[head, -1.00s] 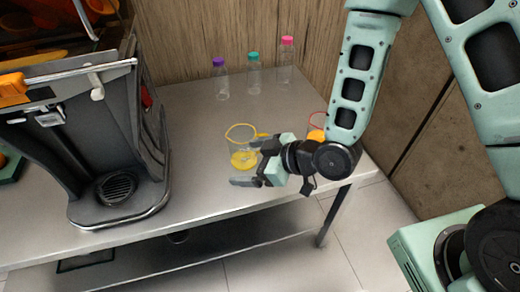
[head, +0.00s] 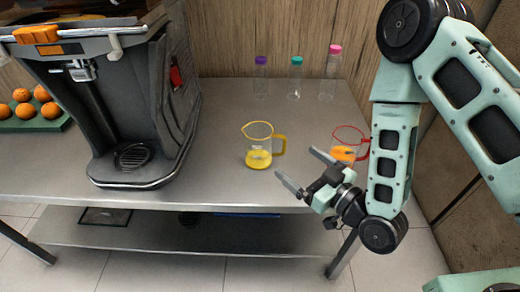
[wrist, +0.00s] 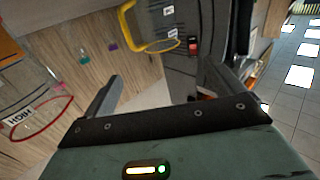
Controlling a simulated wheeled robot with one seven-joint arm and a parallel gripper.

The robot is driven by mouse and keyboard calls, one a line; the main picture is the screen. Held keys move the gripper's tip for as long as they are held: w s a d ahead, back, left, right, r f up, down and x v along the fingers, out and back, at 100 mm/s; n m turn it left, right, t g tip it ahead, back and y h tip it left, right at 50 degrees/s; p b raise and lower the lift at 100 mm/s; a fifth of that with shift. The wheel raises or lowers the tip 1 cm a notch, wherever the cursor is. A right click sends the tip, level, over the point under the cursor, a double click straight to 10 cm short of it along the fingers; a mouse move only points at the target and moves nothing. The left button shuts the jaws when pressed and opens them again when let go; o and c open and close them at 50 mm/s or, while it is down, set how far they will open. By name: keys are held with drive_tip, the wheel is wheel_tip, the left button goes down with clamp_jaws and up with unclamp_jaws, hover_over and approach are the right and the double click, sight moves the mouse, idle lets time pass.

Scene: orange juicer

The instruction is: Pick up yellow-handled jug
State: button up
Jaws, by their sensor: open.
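The yellow-handled jug (head: 258,158) stands upright on the metal table, clear with a yellow rim and yellow liquid at the bottom. Its handle (head: 279,145) points right. In the wrist view its yellow handle (wrist: 128,25) and rim show at the top, beyond the fingers. My gripper (head: 296,163) is open and empty, to the right of the jug and nearer the table's front edge. Its fingers point toward the jug and appear apart from it. Both fingers also show spread in the wrist view (wrist: 160,70).
A red-handled jug (head: 343,153) stands close behind my gripper on the right. Bottles with purple (head: 261,75), teal (head: 295,78) and pink caps (head: 331,75) stand at the back. The juicer (head: 135,100) fills the left. The table between juicer and yellow jug is clear.

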drive_tip(key=b, duration=0.9)
approach(259, 130)
drive_tip(key=x, duration=0.4)
drive_tip(key=shift+w+a+f, duration=0.1)
drive_tip(key=shift+w+f, duration=0.05)
drive_tip(key=shift+f, duration=0.05)
drive_tip(key=shift+x, duration=2.75)
drive_tip(key=c, duration=1.4)
